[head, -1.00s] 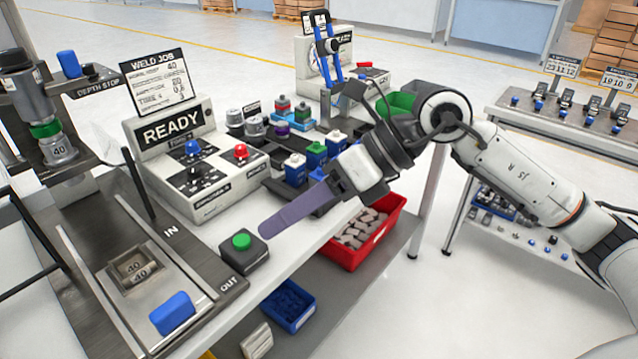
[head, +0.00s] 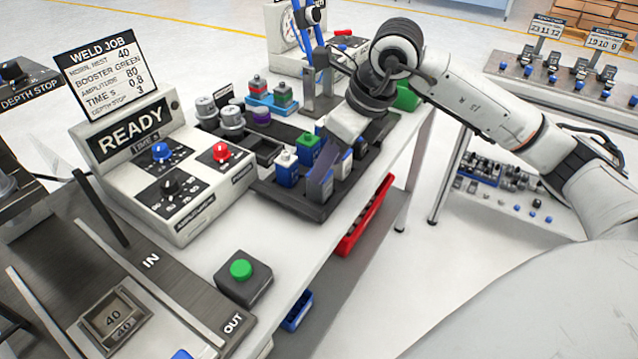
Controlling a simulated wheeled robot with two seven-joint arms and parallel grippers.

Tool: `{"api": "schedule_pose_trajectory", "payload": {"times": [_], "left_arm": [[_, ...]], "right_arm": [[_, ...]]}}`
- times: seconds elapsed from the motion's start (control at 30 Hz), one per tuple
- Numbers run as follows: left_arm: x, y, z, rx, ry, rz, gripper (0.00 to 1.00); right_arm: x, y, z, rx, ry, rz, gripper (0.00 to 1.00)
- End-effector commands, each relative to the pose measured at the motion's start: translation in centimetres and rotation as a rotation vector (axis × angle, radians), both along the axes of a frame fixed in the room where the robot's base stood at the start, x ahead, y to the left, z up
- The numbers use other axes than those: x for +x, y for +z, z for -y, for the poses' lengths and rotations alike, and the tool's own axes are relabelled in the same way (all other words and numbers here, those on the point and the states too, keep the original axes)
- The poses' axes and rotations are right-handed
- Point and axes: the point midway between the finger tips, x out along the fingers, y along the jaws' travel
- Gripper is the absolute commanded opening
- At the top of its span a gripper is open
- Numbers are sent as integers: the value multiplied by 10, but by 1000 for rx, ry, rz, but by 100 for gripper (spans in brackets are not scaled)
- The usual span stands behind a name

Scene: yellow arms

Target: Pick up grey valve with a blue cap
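I cannot pick out with certainty a grey valve with a blue cap. Small dark and grey parts with blue bits stand on the far right table (head: 490,68), too small to tell apart. More grey fittings (head: 505,172) lie on its lower shelf. My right gripper (head: 321,172) points down over the dark tray (head: 322,213) of blue and green white-topped blocks. Its purple-grey finger is seen edge-on, so its opening and any contact are hidden. A blue block (head: 286,169) and a green block (head: 307,146) stand beside it. My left gripper is out of view.
The READY control box (head: 135,140) and a green push button (head: 241,268) stand on the near bench. Grey round parts (head: 231,118) sit in a black rack behind. A red bin (head: 365,218) is below the bench edge. Floor lies open between the tables.

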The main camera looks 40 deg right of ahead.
Motion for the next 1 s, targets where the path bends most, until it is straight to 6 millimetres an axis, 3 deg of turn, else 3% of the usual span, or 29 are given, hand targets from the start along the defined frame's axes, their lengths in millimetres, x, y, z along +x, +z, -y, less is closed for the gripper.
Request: {"api": "schedule_pose_trajectory", "payload": {"times": [0.3,0.57,0.77,1.0], "left_arm": [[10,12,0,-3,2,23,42],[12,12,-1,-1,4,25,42],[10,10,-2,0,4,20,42],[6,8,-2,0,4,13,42]], "right_arm": [[15,-38,-10,1,1,-4,41],[16,-41,-10,0,1,0,41],[16,-40,-10,0,1,0,9],[17,-39,-10,1,1,1,8]]}}
